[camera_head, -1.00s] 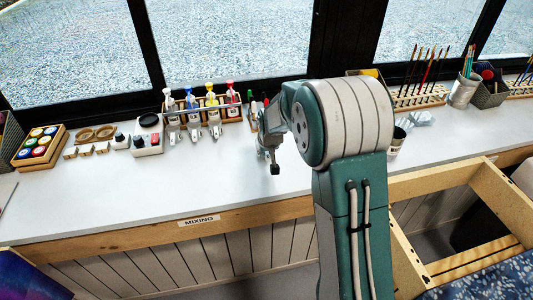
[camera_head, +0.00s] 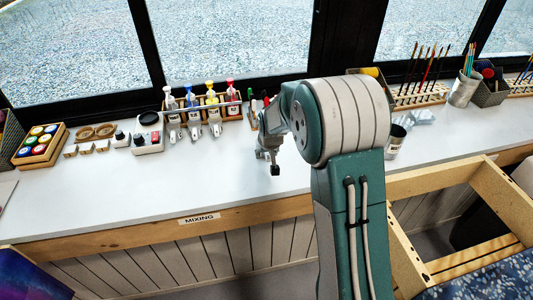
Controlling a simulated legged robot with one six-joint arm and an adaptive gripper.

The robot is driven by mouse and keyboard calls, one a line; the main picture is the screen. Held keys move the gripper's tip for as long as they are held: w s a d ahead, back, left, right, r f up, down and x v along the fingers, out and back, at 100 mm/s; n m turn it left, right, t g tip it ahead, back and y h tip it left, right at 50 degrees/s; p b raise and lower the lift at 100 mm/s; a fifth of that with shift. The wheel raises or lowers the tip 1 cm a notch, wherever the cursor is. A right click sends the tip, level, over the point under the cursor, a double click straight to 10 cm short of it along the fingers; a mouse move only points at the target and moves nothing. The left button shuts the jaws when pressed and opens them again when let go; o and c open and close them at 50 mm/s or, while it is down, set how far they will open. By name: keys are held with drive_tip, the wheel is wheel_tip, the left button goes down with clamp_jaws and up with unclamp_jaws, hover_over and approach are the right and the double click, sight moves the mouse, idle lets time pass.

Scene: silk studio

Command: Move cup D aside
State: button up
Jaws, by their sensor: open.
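My gripper (camera_head: 274,167) hangs above the white counter, pointing down, in the middle of the view. It is open, with nothing visible between its fingers. A grey cup with a dark inside (camera_head: 394,143) stands upright on the counter just right of my arm, apart from my gripper. I cannot read any letter on it, so I cannot tell whether it is cup D. My arm hides part of the counter between them.
Several coloured bottles (camera_head: 212,110) stand in a rack at the back of the white counter (camera_head: 120,195). A paint box (camera_head: 40,146) is at the left. Brushes in a block (camera_head: 420,96) and a metal can (camera_head: 463,91) stand at the right. The counter's front left is clear.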

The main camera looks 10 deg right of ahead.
drive_tip(key=v, duration=1.2)
drive_tip(key=s+r, duration=0.3)
drive_tip(key=s, duration=0.7)
drive_tip(key=s+r, duration=0.3)
drive_tip(key=s, duration=0.7)
drive_tip(key=s+r+t, duration=0.1)
drive_tip(key=s+r, duration=0.2)
drive_tip(key=s, duration=0.7)
